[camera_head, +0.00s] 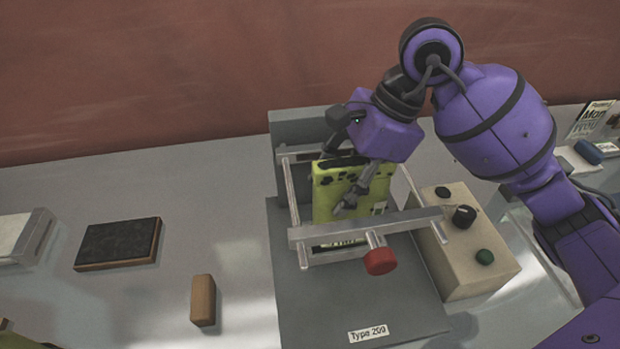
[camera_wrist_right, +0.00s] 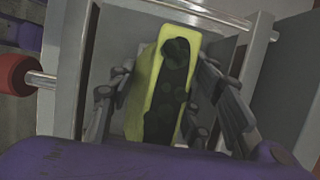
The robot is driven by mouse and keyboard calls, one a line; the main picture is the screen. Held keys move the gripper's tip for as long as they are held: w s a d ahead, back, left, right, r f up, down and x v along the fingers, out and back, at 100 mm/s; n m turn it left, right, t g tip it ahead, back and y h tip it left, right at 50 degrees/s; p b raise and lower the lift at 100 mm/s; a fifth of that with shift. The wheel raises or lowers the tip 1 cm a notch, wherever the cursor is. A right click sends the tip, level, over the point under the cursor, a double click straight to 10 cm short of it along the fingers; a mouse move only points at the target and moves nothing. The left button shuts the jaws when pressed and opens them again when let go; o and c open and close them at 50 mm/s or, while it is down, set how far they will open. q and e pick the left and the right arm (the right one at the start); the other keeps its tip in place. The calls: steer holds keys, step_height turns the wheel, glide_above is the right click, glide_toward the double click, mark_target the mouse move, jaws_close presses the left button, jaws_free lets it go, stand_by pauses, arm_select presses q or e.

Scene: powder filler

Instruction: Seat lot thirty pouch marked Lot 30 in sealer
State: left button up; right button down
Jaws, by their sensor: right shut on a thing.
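A yellow-green pouch (camera_head: 330,205) with dark patches stands upright inside the frame of the sealer (camera_head: 292,215), between its side rods and behind its front bar. My right gripper (camera_head: 352,190) reaches down from above and is shut on the pouch. In the right wrist view the pouch (camera_wrist_right: 165,90) sits between the two fingers (camera_wrist_right: 160,105), its dark top facing the camera. The lot marking cannot be read. The pouch's lower part is partly hidden by the front bar, so I cannot tell whether it touches the base. My left gripper is not in view.
The sealer has a red knob (camera_head: 380,261) in front and a "Type 200" label (camera_head: 368,333). A beige control box (camera_head: 466,240) stands at its right. A dark pad (camera_head: 118,243) and a brown block (camera_head: 203,299) lie on the table at left, with free room between.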

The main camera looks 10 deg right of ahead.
steer(key=shift+f, duration=1.8)
steer(key=c, duration=0.9)
jaws_free()
steer(key=shift+r, duration=0.1)
steer(key=shift+w+d+r, duration=0.1)
steer(key=shift+d+r, duration=0.05)
steer(key=shift+r, duration=0.3)
steer(key=v, duration=1.1)
steer(key=shift+r, duration=0.25)
steer(key=shift+f, duration=0.1)
